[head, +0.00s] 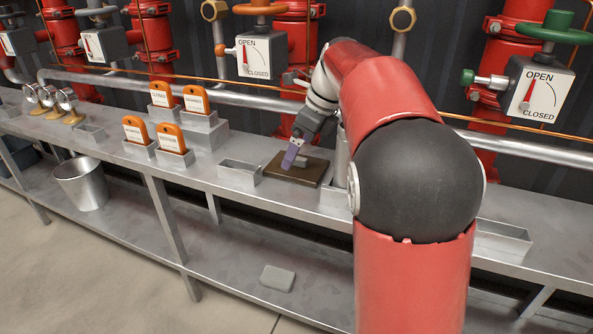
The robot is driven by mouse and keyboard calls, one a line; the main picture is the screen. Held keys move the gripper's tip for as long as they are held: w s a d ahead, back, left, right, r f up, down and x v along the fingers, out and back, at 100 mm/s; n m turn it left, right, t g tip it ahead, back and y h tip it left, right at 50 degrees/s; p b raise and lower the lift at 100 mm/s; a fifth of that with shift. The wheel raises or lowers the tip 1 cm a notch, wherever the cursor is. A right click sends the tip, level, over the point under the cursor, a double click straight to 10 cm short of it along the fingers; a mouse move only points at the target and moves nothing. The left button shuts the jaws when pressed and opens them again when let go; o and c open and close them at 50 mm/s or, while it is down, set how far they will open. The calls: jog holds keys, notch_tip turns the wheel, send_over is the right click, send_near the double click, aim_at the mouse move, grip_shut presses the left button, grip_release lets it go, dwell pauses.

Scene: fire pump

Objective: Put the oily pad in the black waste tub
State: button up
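My gripper (297,150) is over the brown board (278,176) on the bench top, pointing down. A small purple-grey piece shows at its tip; I cannot tell whether this is a finger or a held thing. A small grey piece lies on the board beside the tip. I cannot tell for certain which thing is the oily pad; a flat grey pad (277,278) lies on the lower shelf. A dark tub (18,158), perhaps the black waste tub, stands on the lower shelf at the far left, partly hidden by the bench.
A metal bucket (82,184) stands on the lower shelf at left. Orange tags (168,138) stand in grey holders on the bench. An open grey tray (240,173) is left of the board. Red pipes, valves and a silver rail run behind. My arm hides part of the bench.

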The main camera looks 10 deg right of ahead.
aim_at(297, 164)
jog(key=b+x, duration=0.1)
jog(key=x, duration=0.3)
jog(key=shift+s, duration=0.1)
jog(key=c, duration=0.8)
jog(key=shift+r, duration=0.15)
